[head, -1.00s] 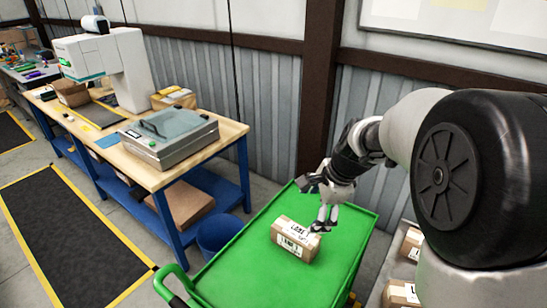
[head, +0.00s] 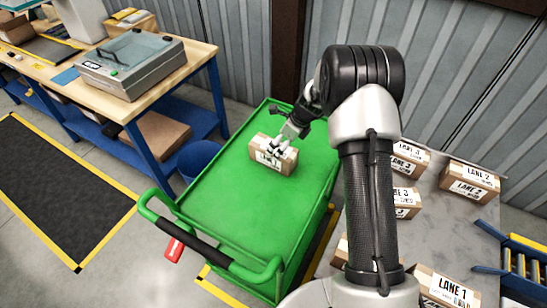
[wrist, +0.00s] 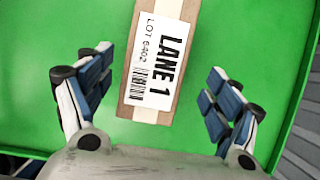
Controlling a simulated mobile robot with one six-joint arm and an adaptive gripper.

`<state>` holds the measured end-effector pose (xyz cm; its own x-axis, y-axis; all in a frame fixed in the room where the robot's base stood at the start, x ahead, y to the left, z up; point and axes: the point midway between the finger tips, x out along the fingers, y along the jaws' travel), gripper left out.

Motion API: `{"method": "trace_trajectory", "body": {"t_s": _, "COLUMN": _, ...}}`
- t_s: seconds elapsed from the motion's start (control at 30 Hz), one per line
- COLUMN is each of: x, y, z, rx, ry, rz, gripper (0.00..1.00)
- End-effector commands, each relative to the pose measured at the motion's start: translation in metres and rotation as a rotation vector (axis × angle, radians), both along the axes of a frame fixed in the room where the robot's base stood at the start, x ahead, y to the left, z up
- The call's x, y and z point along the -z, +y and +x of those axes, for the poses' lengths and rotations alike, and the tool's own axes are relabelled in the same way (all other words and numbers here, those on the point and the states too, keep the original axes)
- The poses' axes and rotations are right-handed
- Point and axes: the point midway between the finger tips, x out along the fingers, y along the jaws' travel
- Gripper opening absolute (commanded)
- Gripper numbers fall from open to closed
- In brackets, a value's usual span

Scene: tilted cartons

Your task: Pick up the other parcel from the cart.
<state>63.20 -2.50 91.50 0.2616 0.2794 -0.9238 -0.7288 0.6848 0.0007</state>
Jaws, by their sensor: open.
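One brown parcel (head: 272,155) lies on the green top of the cart (head: 222,195), toward its far end. In the wrist view the parcel (wrist: 137,102) shows a white label reading LANE 1, LOT 6402, with a barcode. My gripper (head: 278,148) is over the parcel in the head view and hides part of its top. In the wrist view my gripper (wrist: 156,85) is open, with one finger on each side of the parcel and green cart surface showing in both gaps. I cannot tell the exact height of the fingertips above the cart.
A grey table (head: 447,222) at the right holds several lane-labelled cartons, among them a LANE 2 carton (head: 470,181) and a LANE 1 carton (head: 446,289). A wooden workbench (head: 150,105) stands at the left, with a blue bin (head: 197,158) between it and the cart.

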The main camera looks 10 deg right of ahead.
Motion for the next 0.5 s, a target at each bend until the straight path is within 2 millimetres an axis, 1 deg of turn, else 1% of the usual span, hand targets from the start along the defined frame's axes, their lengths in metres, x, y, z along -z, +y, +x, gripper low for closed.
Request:
{"method": "trace_trajectory", "body": {"t_s": 0.03, "x": 0.012, "y": 0.003, "z": 0.002, "rx": 0.0, "ry": 0.001, "rz": 0.0, "gripper": 0.83}}
{"method": "trace_trajectory", "body": {"t_s": 0.1, "x": 0.02, "y": 0.005, "z": 0.005, "rx": 0.0, "ry": 0.001, "rz": 0.001, "gripper": 0.83}}
{"method": "trace_trajectory", "body": {"t_s": 0.2, "x": 0.027, "y": 0.008, "z": 0.007, "rx": 0.0, "ry": 0.0, "rz": 0.0, "gripper": 0.83}}
{"method": "trace_trajectory", "body": {"t_s": 0.37, "x": 0.033, "y": 0.01, "z": 0.008, "rx": -0.001, "ry": 0.0, "rz": 0.0, "gripper": 0.83}}
{"method": "trace_trajectory", "body": {"t_s": 0.47, "x": 0.044, "y": 0.014, "z": 0.009, "rx": -0.002, "ry": 0.001, "rz": -0.001, "gripper": 0.83}}
{"method": "trace_trajectory", "body": {"t_s": 0.5, "x": 0.05, "y": 0.016, "z": 0.009, "rx": -0.002, "ry": 0.001, "rz": -0.001, "gripper": 0.83}}
